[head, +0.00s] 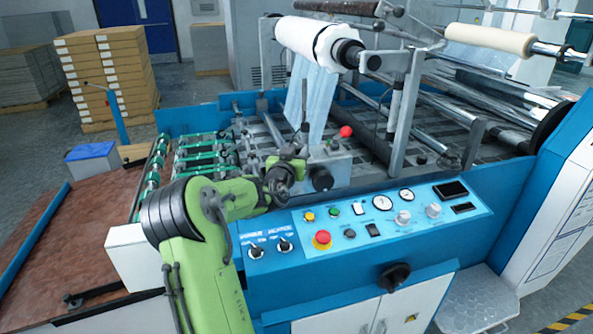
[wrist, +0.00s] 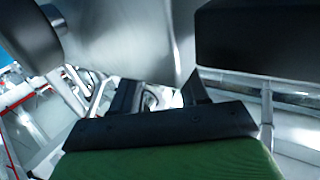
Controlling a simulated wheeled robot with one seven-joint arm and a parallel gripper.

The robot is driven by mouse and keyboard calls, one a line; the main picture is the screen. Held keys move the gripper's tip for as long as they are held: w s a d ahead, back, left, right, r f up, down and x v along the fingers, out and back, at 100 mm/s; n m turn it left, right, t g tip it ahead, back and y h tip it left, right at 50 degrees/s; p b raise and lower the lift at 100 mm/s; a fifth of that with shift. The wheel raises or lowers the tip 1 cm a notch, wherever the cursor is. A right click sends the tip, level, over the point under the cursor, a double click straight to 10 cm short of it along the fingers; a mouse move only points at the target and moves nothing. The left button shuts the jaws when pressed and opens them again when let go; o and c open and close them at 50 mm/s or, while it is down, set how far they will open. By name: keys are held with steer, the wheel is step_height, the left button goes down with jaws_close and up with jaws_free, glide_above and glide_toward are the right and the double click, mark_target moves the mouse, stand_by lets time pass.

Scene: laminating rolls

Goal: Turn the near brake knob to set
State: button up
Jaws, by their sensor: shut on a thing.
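My gripper (head: 298,168) is at the left side of a grey metal block on the near side of the machine. Its dark fingers show at the lower middle of the wrist view (wrist: 160,94), close together. They are shut on what seems to be the near brake knob, which is mostly hidden, so its setting cannot be read. A black round knob (head: 322,180) on the front of the grey block (head: 340,163) stands just right of the gripper, apart from it. A smooth silver body (wrist: 130,45) fills the wrist view's upper middle.
A red ball lever (head: 346,131) and an upright dark lever (head: 304,105) rise near my gripper. The white roll (head: 305,38) hangs above with film running down. The control panel (head: 350,228), with several switches and a red stop button (head: 322,238), lies below right.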

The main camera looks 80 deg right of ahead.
steer(key=m+g+b, duration=0.1)
steer(key=g+b, duration=0.1)
steer(key=g, duration=0.1)
steer(key=w+m+g+b, duration=0.1)
steer(key=shift+f+m+y, duration=0.25)
steer(key=shift+m+y, duration=0.05)
steer(key=m+g, duration=0.1)
steer(key=g+y+p, duration=0.1)
steer(key=m+g, duration=0.1)
steer(key=g, duration=0.1)
steer(key=shift+w+d+r+m, duration=0.15)
steer(key=shift+r+m, duration=0.15)
steer(key=shift+m+g+y+p, duration=0.5)
steer(key=shift+g+y+p, duration=0.15)
steer(key=shift+g, duration=0.15)
steer(key=shift+f, duration=0.1)
steer(key=o, duration=1.1)
steer(key=shift+c, duration=0.2)
